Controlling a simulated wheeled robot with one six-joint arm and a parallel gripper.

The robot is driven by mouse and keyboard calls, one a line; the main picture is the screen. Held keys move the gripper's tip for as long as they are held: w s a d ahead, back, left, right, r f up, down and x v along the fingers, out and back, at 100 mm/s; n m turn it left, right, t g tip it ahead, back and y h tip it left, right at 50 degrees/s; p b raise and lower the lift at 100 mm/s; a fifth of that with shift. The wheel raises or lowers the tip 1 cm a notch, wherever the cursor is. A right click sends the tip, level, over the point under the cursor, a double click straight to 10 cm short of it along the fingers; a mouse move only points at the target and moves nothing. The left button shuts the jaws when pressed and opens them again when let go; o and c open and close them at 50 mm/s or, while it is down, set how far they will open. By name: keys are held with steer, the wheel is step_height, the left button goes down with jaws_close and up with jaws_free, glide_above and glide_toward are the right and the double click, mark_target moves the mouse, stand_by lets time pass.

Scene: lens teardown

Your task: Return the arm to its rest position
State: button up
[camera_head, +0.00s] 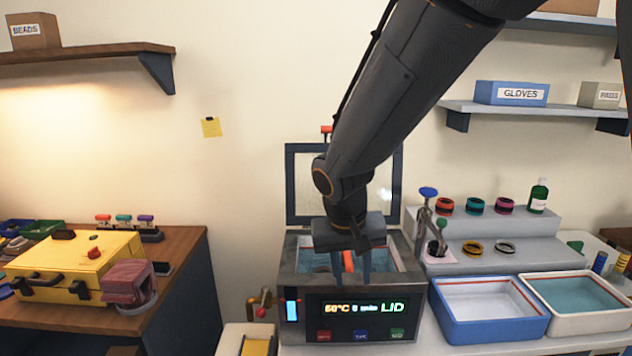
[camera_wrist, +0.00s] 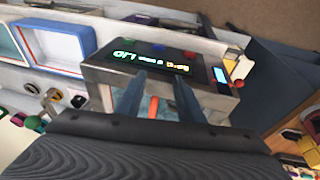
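My arm reaches down from the upper right in the head view. My gripper (camera_head: 351,274) points down over the open top of a grey bath machine (camera_head: 290,262), its fingertips near or just inside the front of the opening. The two blue fingers stand apart in the wrist view (camera_wrist: 158,85), with nothing seen gripped. An orange-red piece (camera_head: 348,262) shows between the fingers and also in the wrist view (camera_wrist: 153,107). It looks narrower than the gap; whether it touches a finger I cannot tell. The machine's framed lid (camera_head: 291,185) stands upright behind, partly hidden by my arm.
The machine's display (camera_head: 362,308) is lit and reads "LID". Blue-rimmed (camera_head: 490,335) and white-rimmed (camera_head: 600,325) trays stand to the right, near a clamp stand with a blue knob (camera_head: 428,192). A yellow case (camera_head: 75,265) sits on the left bench. Shelves hang on both sides.

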steer(key=s+d+f, duration=0.3)
steer(key=s+d, duration=0.3)
steer(key=s+d+f+g+y+b, duration=0.1)
steer(key=s+d+f, duration=0.2)
steer(key=s+d, duration=0.3)
steer(key=shift+f+y, duration=0.3)
steer(key=shift+f, duration=0.1)
steer(key=shift+s, duration=0.1)
steer(key=shift+c, duration=0.3)
